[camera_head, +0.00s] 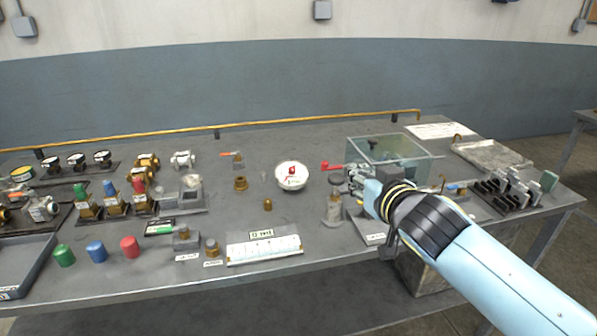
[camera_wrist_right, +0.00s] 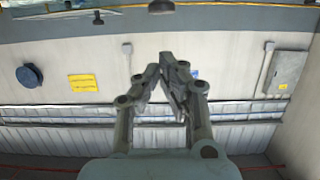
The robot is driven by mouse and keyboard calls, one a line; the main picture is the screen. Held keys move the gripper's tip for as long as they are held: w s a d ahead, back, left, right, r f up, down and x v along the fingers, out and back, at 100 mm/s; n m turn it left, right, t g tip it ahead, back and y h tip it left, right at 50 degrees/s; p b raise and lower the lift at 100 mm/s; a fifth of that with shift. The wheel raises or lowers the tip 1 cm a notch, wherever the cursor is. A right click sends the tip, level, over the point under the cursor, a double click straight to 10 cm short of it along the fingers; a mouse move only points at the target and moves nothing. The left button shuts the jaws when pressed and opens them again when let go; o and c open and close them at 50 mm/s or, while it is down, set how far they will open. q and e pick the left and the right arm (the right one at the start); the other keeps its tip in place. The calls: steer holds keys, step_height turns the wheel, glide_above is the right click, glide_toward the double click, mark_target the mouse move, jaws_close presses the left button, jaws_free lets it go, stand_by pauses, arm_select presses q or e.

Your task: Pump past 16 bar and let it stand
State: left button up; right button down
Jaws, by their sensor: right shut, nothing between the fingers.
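My right gripper (camera_head: 352,178) reaches in from the right, over the bench in front of the clear-walled tank. Its fingers are shut and empty; in the right wrist view their tips (camera_wrist_right: 172,62) meet against a background of wall. A red lever handle (camera_head: 331,165) shows just left of the gripper. A grey cylindrical fitting (camera_head: 333,209) stands upright below it; the gripper partly hides that area. I cannot tell whether they touch. A round white dish or dial (camera_head: 292,175) with a red mark lies to the left. No pressure reading is legible. My left gripper is out of view.
The clear tank (camera_head: 420,151) stands behind my gripper. Several dark gauges (camera_head: 77,161), brass valves and coloured caps (camera_head: 96,251) crowd the left. A white card (camera_head: 264,250) lies at the front edge.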

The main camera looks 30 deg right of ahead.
steer(key=r, duration=0.3)
steer(key=shift+s+a+b, duration=0.15)
steer(key=shift+a+b, duration=0.05)
steer(key=shift+b, duration=0.2)
steer(key=p, duration=0.1)
glide_above(340, 180)
steer(key=shift+s+a+f, duration=0.1)
steer(key=shift+s+f, duration=0.05)
steer(key=shift+f, duration=0.4)
steer(key=shift+s+f, duration=0.1)
steer(key=shift+f, duration=0.45)
steer(key=f, duration=0.2)
steer(key=shift+w+f, duration=0.2)
steer(key=shift+f, duration=0.95)
